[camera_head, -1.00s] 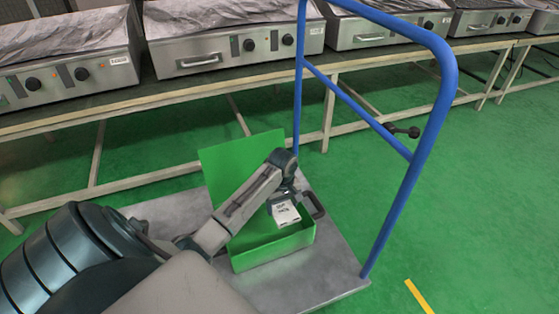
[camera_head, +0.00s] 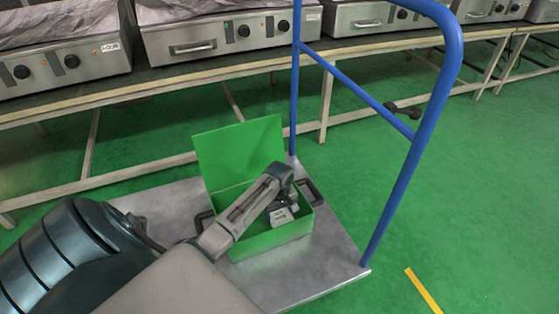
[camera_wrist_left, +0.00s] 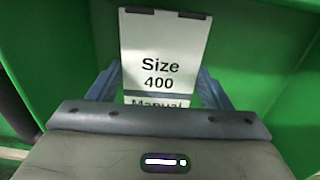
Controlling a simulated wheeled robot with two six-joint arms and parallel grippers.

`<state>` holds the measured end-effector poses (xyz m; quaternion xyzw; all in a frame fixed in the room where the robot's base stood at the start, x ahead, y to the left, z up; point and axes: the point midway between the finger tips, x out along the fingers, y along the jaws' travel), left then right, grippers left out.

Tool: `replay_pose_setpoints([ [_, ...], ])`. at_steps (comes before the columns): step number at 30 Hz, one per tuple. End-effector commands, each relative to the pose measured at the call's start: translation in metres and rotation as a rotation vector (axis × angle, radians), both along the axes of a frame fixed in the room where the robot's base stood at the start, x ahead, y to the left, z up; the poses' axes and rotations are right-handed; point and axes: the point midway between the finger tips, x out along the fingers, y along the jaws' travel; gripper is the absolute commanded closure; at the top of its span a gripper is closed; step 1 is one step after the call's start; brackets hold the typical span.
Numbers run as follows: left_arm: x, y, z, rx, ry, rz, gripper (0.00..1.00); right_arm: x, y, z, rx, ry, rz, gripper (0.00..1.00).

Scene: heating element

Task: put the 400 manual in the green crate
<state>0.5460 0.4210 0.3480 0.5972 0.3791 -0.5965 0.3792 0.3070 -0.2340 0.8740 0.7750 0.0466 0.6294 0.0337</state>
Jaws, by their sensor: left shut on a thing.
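The 400 manual (camera_wrist_left: 160,50) is a white booklet marked "Size 400 Manual" in the left wrist view. My left gripper (camera_wrist_left: 158,98) is shut on it, with one finger on each side. In the head view the manual (camera_head: 281,216) is a small white shape under the left gripper (camera_head: 281,208), inside the open green crate (camera_head: 270,240). Green walls surround the manual in the wrist view. The crate's lid stands up at the back. I cannot tell whether the manual touches the crate floor. My right gripper is not in view.
The crate stands on a grey platform trolley (camera_head: 335,265) with a blue handle frame (camera_head: 410,170) at its right. Behind it is a long workbench (camera_head: 160,92) with several steel heating units (camera_head: 210,40). Green floor (camera_head: 480,170) is clear at the right.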

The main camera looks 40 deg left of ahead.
Motion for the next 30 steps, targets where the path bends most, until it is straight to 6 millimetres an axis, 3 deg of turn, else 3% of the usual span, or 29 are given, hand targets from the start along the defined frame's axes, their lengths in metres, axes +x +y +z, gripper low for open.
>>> replay_pose_setpoints([
  [3,0.0,0.0,-0.022,-0.001,0.002,0.0,0.56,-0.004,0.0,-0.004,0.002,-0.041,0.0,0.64],
  [6,0.0,0.0,-0.029,0.0,0.001,0.0,0.56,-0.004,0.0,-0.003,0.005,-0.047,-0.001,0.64],
  [17,0.0,0.0,-0.03,0.0,0.0,0.0,0.56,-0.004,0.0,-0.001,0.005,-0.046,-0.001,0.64],
  [18,0.0,0.0,-0.031,0.0,0.0,0.0,0.24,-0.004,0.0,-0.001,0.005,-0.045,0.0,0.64],
  [21,0.0,0.0,-0.03,0.0,0.0,0.0,0.06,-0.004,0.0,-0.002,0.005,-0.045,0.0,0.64],
  [30,0.0,0.0,-0.03,0.0,0.0,0.0,0.06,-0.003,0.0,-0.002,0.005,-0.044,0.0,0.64],
])
